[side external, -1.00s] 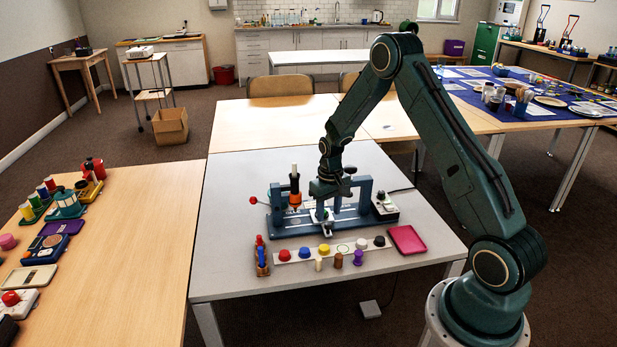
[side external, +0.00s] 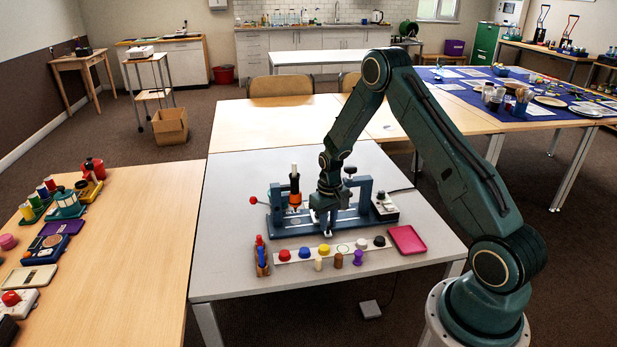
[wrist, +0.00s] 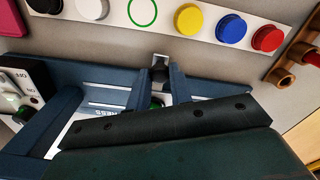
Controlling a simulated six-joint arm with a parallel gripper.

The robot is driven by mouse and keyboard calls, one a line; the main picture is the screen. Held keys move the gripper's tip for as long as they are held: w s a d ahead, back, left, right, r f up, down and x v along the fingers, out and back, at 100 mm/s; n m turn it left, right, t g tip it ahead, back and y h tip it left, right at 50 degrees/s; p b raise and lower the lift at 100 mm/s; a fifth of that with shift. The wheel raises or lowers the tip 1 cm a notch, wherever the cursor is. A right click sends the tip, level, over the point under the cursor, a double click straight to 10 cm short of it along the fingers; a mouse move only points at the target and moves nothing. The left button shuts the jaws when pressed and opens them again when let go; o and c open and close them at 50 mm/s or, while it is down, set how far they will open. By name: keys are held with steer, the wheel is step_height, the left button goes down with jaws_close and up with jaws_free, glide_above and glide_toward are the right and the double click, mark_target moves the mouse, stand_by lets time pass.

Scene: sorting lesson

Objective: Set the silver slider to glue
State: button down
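The blue bench device (side external: 285,222) stands on the grey table; its frame also shows in the wrist view (wrist: 95,78). A small silver piece, probably the silver slider (wrist: 160,62), sits at the device's front edge. It also shows in the side view (side external: 328,236). My gripper (side external: 326,222) is low over the middle of the device, between its posts. In the wrist view, my gripper's fingers (wrist: 160,80) stand apart, one on each side of the silver piece; whether they touch it is unclear. The printed words beside the track are mostly hidden, and I cannot read glue.
A strip of coloured buttons (side external: 324,250) lies in front of the device, with small pegs beside it. A pink tray (side external: 407,240) is at right. An orange-collared post (side external: 295,190) rises left of my gripper; a switch box (side external: 386,207) stands right.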

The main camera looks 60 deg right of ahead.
steer(key=shift+w+a, duration=3.25)
steer(key=c, duration=1.4)
jaws_free()
steer(key=shift+o, duration=0.7)
steer(key=shift+s+r, duration=0.1)
steer(key=shift+r, duration=0.15)
step_height(320, 180, up, 13)
steer(key=shift+r, duration=0.15)
